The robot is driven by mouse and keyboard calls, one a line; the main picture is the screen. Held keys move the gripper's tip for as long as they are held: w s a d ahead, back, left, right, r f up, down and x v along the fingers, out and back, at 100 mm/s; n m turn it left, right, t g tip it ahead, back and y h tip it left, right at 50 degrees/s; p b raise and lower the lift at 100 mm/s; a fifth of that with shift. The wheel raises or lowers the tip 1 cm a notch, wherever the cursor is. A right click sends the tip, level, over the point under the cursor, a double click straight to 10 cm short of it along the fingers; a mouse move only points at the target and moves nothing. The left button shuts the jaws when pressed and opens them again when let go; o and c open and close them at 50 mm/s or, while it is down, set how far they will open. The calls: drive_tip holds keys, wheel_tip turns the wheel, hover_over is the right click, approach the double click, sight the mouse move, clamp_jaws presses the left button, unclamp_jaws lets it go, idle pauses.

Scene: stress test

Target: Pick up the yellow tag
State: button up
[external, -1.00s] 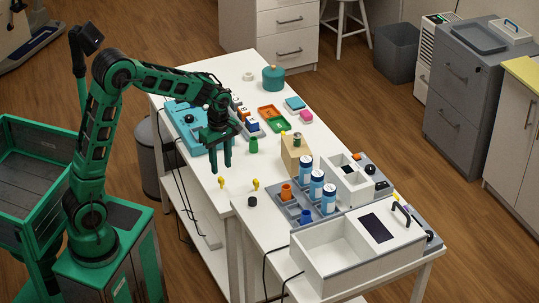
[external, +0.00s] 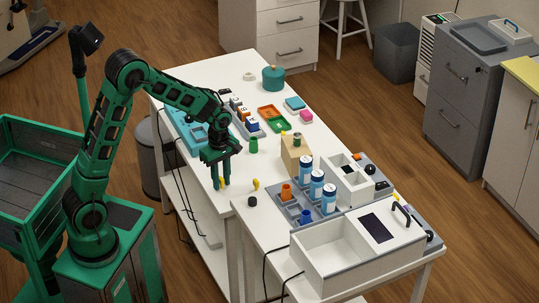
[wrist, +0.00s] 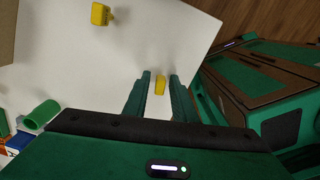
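Two small yellow pieces stand on the white table near its front left edge; I cannot tell from their shape which is the yellow tag. One yellow piece (external: 222,183) is at my gripper's fingertips. In the wrist view this yellow piece (wrist: 160,85) shows between the two fingers, with a gap on each side. The other yellow piece (external: 256,185) stands a little to the right, apart from the fingers, and shows at the top of the wrist view (wrist: 100,14). My gripper (external: 221,184) points down, open; it also shows in the wrist view (wrist: 160,80).
A wooden block (external: 296,160) and a grey tray (external: 272,209) with blue-and-white bottles are to the right. The table edge is close to my gripper.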

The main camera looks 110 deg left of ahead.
clamp_jaws()
drive_tip(key=shift+r, duration=0.1)
